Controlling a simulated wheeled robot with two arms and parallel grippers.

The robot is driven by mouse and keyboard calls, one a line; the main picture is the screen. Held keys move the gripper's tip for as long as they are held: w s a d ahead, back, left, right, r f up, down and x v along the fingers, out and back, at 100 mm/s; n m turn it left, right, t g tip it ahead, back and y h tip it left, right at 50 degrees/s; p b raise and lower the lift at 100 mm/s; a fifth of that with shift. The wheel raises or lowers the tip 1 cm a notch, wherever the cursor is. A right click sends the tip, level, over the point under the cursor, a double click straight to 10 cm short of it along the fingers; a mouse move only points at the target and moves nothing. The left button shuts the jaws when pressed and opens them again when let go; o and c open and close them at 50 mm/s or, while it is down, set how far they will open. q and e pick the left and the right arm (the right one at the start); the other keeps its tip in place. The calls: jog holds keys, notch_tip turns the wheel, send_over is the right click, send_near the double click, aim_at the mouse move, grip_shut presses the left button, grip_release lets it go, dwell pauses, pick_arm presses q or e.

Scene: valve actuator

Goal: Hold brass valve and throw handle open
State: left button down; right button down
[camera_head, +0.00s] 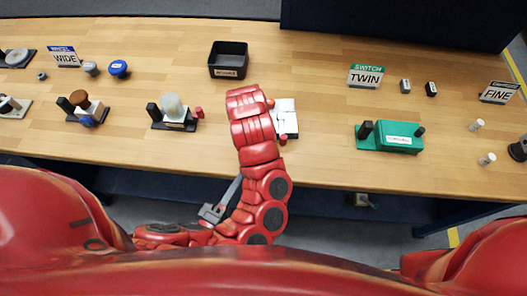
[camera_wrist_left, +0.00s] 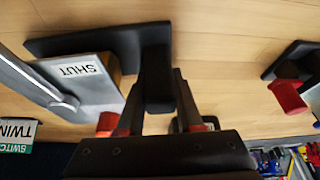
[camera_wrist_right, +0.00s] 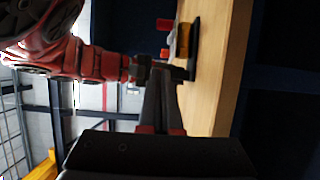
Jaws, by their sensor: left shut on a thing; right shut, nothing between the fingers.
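The valve fixture shows in the left wrist view as a pale box (camera_wrist_left: 85,85) marked SHUT with a grey bar across it. A black base (camera_wrist_left: 85,40), a black post (camera_wrist_left: 157,65) and an orange-red end piece (camera_wrist_left: 107,123) belong with it. My left gripper (camera_wrist_left: 160,90) is shut on the black post. In the head view my arm partly covers the pale box (camera_head: 286,118) and hides those fingertips. In the right wrist view a brass-coloured part (camera_wrist_right: 184,40) shows at the table edge. My right gripper (camera_wrist_right: 159,78) is shut and empty, apart from the brass part.
A fixture with a pale dome (camera_head: 172,107) and red knob (camera_head: 199,112) stands left of the valve. A black tray (camera_head: 228,60) lies behind. A green fixture (camera_head: 398,137) stands to the right. Tabletop between the valve and green fixture is clear.

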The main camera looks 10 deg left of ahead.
jog(key=x, duration=0.9)
jog(key=shift+d, duration=0.15)
jog(key=w+d, duration=0.2)
jog(key=d, duration=0.1)
jog(key=shift+f, duration=0.1)
jog(key=shift+w+d, duration=0.15)
jog(key=shift+d, duration=0.25)
jog(key=shift+d, duration=0.1)
